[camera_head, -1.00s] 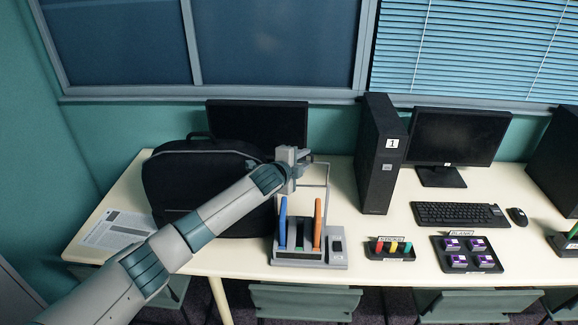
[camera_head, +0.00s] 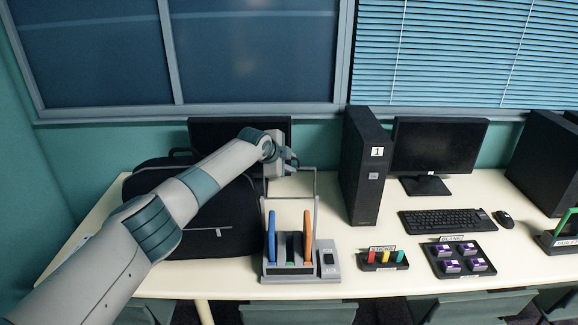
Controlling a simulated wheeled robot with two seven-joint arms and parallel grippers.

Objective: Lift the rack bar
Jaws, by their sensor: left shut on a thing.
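A small grey rack (camera_head: 289,278) stands on the table, with an upright blue piece, an upright orange piece and something green low between them. A thin light-grey rack bar (camera_head: 306,170) spans above the rack on slim side posts. My left gripper (camera_head: 289,161) is at the left part of the bar, shut on it. The arm and gripper hide the bar's left end and the exact grip. My right gripper is not in view.
A black bag (camera_head: 215,236) lies left of the rack, partly behind my left arm. A black computer tower (camera_head: 361,185) stands close to the right. A tray of coloured pieces (camera_head: 383,266) and a tray of purple-topped blocks (camera_head: 463,264) sit farther right on the table.

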